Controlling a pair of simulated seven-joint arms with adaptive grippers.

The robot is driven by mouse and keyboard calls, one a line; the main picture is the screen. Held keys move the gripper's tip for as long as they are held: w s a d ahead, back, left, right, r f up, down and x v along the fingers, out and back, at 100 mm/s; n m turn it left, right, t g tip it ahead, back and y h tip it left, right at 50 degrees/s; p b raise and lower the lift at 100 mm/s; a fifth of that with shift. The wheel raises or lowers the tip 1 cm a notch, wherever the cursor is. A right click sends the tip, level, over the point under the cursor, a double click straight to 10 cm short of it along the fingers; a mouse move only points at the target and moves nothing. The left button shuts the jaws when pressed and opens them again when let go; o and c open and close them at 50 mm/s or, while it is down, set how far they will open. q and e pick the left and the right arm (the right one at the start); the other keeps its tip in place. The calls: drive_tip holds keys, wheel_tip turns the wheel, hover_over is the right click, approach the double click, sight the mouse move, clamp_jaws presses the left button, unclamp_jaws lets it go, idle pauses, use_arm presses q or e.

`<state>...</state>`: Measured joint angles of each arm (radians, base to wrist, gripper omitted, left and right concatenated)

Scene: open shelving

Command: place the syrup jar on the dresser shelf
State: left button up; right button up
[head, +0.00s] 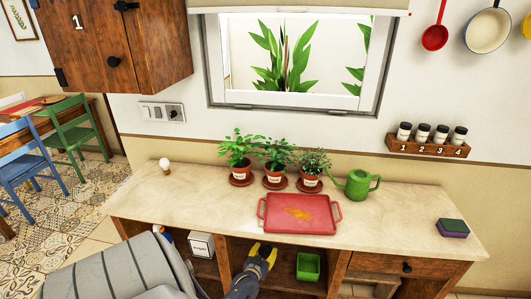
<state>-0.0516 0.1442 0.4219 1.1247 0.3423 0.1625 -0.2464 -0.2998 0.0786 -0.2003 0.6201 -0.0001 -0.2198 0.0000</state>
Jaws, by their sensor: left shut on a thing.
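My left gripper (264,257), with yellow and black fingertips, reaches into the middle open compartment of the dresser (340,205), below the counter's front edge. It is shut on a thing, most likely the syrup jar. Little of the held thing shows between the fingers, and its shape and label cannot be made out. My left arm covers the lower left of the view. My right gripper is not in view.
A green square container (308,266) stands right of my gripper in the same compartment. A white box (201,244) is in the compartment to the left. Above are a red tray (276,225), potted plants (273,180) and a green watering can (358,187).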

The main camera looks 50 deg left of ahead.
use_arm(q)
drive_tip(key=shift+f, duration=0.8)
drive_tip(key=shift+f, duration=0.1)
drive_tip(key=o, duration=1.6)
drive_tip(key=shift+c, duration=0.2)
